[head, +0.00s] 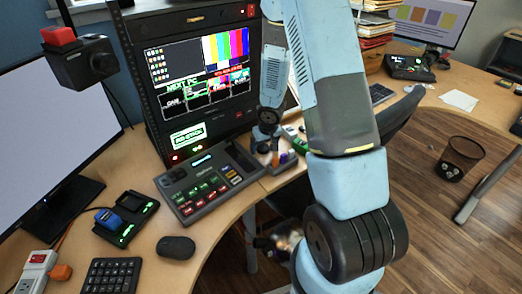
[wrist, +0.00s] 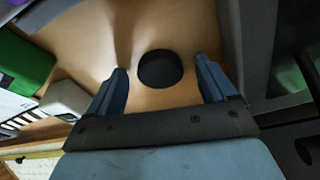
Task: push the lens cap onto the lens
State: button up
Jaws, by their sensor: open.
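The lens cap (wrist: 160,69) is a black, round, flat disc on the wooden desk in the wrist view. My gripper (wrist: 161,66) is open, with one blue finger on each side of the cap and visible gaps between. In the head view my gripper (head: 265,142) is small and low over the desk, right of the control panel; the cap cannot be made out there. A black camera (head: 84,64) with a red block on top stands at upper left in the head view. Its round lens (head: 103,62) faces right and looks uncovered.
A control panel (head: 210,182) lies just left of my gripper. A rack with screens (head: 200,75) rises behind it. A green block (wrist: 22,62) and a grey-white block (wrist: 66,100) lie left of the fingers. A mouse (head: 176,247) sits near the desk's front edge.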

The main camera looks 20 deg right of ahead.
jog(key=c, duration=1.1)
jog(key=shift+r, duration=0.15)
notch_tip(320, 180, up, 28)
dwell(1.1)
dwell(0.3)
